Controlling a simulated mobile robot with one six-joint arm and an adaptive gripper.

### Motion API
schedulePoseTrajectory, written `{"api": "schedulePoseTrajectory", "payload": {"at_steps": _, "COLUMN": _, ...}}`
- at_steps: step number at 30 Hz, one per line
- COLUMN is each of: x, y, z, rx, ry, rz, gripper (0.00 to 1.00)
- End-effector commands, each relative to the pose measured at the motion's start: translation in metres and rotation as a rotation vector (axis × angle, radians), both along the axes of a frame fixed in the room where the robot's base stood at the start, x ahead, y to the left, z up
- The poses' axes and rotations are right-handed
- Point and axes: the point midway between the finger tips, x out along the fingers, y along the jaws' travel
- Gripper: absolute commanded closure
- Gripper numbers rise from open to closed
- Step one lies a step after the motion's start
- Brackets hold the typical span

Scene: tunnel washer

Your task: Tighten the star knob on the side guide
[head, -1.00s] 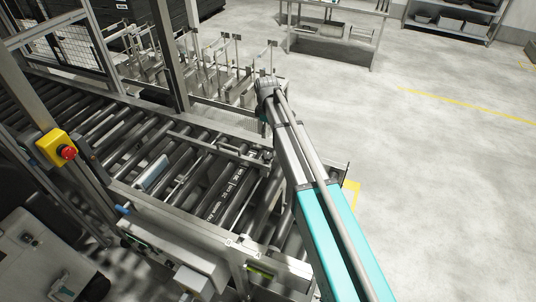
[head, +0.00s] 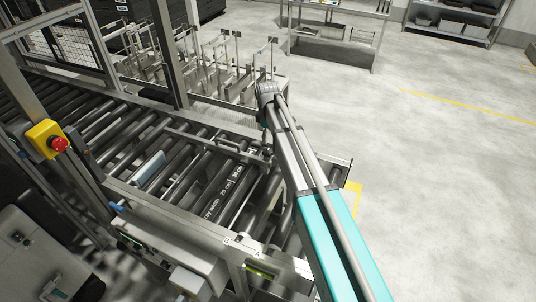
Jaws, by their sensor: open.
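The side guide (head: 215,143) is a metal rail above the rollers, running from the upper left toward the outer end of the conveyor. My gripper (head: 266,143) hangs below my wrist at the guide's right end, beside my grey and teal arm. It is open, though small and dark in this view. The star knob cannot be made out clearly; the dark spot at the guide's right end is too small to tell apart from my gripper. I cannot tell whether my gripper touches anything there.
A red emergency button (head: 60,144) sits on a yellow box. Metal racks (head: 225,65) stand behind the conveyor. The floor (head: 440,180) at right is clear.

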Motion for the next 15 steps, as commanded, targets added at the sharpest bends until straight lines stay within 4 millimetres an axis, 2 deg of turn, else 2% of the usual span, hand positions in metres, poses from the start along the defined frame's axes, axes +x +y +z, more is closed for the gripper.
{"api": "schedulePoseTrajectory", "payload": {"at_steps": 1, "x": 0.0, "y": 0.0, "z": -0.008, "rx": 0.0, "ry": 0.0, "rz": 0.0, "gripper": 0.0}}
{"api": "schedulePoseTrajectory", "payload": {"at_steps": 15, "x": 0.0, "y": -0.001, "z": -0.044, "rx": 0.0, "ry": 0.0, "rz": -0.001, "gripper": 0.0}}
